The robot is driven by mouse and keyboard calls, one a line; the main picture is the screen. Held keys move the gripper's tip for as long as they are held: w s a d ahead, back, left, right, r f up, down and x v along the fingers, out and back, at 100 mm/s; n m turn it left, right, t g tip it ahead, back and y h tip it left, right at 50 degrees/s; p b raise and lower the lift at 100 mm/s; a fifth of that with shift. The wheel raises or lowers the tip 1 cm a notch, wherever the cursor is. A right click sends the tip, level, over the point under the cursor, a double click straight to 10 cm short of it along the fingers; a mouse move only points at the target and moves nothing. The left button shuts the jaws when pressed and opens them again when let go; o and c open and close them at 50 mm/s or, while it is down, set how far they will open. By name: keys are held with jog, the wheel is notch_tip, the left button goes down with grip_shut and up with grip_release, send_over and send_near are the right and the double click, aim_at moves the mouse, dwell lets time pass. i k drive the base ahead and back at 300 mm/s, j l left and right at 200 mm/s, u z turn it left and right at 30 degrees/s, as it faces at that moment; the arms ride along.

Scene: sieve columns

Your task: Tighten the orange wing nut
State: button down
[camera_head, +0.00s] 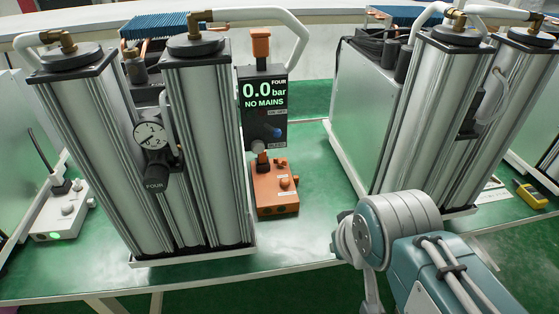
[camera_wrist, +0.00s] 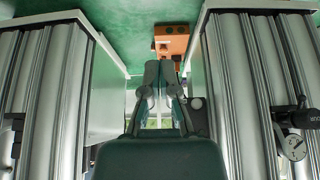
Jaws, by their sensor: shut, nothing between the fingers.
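I cannot make out a clear wing nut shape. In the wrist view the orange box (camera_wrist: 171,38) shows just past my fingertips. My gripper (camera_wrist: 160,68) is shut and empty, in the gap between two column units. Whether it touches the box I cannot tell. My gripper does not show in the head view.
Silver columns (camera_head: 207,150) with a gauge (camera_head: 151,135) stand left of the display, which reads 0.0 bar, NO MAINS. Another column unit (camera_head: 440,115) stands at right. A white box (camera_head: 60,212) with a green light is far left.

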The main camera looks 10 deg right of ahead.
aim_at(275, 160)
jog(key=i+l, duration=0.25)
jog(key=i, duration=0.15)
jog(key=i+l, duration=0.3)
jog(key=i, duration=0.1)
